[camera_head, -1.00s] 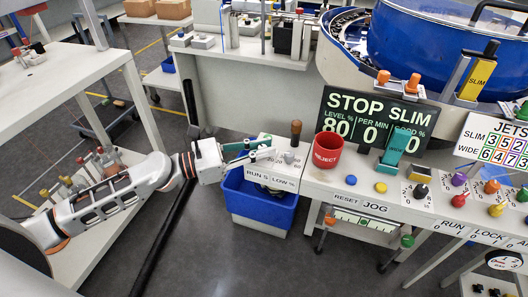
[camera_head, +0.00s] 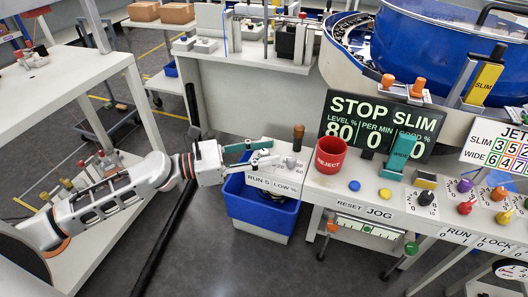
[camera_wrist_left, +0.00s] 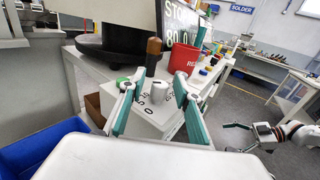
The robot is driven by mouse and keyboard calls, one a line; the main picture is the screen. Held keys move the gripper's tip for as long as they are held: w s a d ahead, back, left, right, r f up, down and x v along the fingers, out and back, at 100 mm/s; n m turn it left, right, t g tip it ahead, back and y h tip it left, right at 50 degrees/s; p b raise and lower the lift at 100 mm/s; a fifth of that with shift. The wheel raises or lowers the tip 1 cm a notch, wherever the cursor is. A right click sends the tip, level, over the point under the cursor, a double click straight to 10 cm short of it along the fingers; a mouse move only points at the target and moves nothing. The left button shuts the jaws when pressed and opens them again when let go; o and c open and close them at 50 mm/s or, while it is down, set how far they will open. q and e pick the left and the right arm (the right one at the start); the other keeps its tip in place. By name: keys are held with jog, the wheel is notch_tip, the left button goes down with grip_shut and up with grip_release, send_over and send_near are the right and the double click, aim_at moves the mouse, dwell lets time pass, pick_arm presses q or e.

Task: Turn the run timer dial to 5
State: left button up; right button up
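The run timer dial is a pale grey knob (camera_wrist_left: 158,91) on a white box top with printed numbers around it, in the left wrist view. In the head view the dial (camera_head: 290,161) sits behind the RUN S label (camera_head: 258,181). My left gripper (camera_head: 279,150) is open at the dial, and in the wrist view its two teal fingers (camera_wrist_left: 158,84) stand apart on either side of the knob. I cannot tell whether they touch it or which number it points to. My right gripper (camera_wrist_left: 240,132) appears small at the right of the wrist view, fingers apart and empty.
A brown-topped post (camera_head: 298,137) stands just behind the dial. A red REJECT cup (camera_head: 328,155) is to its right, beside blue and yellow buttons. A blue bin (camera_head: 258,210) is below the panel edge. A black display (camera_head: 375,120) stands behind.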

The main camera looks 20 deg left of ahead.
pick_arm(q)
jog(key=v, duration=1.2)
jog(key=shift+f, duration=0.15)
dwell(0.3)
